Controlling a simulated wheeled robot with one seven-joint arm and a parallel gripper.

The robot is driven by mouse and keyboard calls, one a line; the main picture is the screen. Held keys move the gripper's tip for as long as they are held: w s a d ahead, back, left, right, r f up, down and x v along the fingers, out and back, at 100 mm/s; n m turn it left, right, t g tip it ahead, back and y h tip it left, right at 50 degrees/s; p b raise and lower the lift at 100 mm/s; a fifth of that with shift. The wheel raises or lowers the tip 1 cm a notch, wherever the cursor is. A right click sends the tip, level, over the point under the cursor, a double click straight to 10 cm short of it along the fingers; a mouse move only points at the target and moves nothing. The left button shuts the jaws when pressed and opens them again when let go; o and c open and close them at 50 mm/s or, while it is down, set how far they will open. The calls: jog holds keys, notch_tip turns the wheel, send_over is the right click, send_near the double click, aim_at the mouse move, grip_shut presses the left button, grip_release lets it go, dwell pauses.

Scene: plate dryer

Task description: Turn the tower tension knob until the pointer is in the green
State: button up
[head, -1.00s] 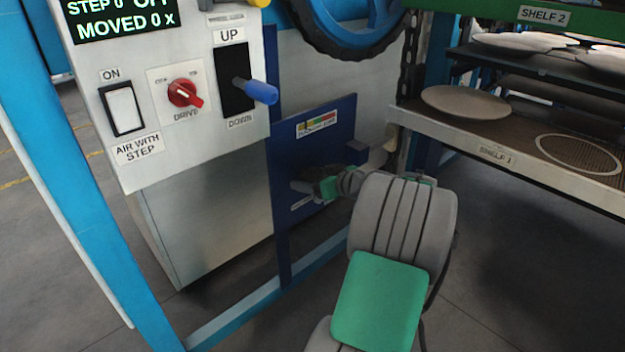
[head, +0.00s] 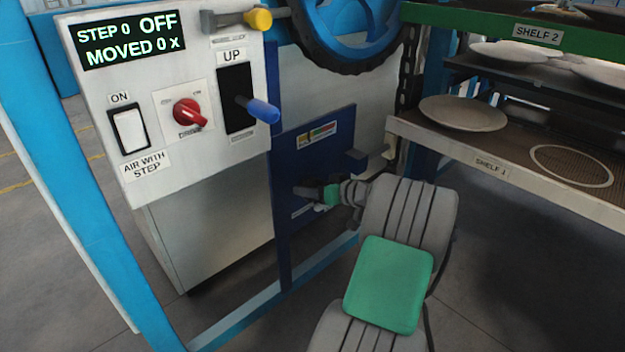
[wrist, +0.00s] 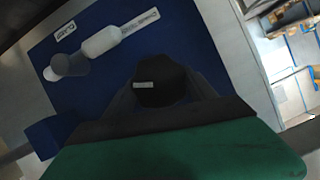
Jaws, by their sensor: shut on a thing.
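The tower tension knob (wrist: 165,85) is dark with a small pale mark, and in the wrist view it sits between the fingers of my gripper (wrist: 167,98). My gripper is shut on it. In the head view my gripper (head: 312,192) is at the lower part of the blue panel (head: 290,165), and it hides most of the knob. A coloured scale (head: 318,134) with green and red is above it on the panel. The pointer is too small to make out, so I cannot tell which colour it is at.
A white control box (head: 185,110) with a red drive knob (head: 188,113) and a blue-tipped lever (head: 262,110) stands up and left of my gripper. A shelf rack with plates (head: 463,113) is to the right. A blue frame bar (head: 240,307) runs along below.

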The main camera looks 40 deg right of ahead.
jog(key=shift+r+m+y+p, duration=0.2)
jog(key=shift+m+y+p, duration=0.2)
jog(key=shift+m+p, duration=0.35)
jog(key=shift+f, duration=0.2)
jog(key=o, duration=1.4)
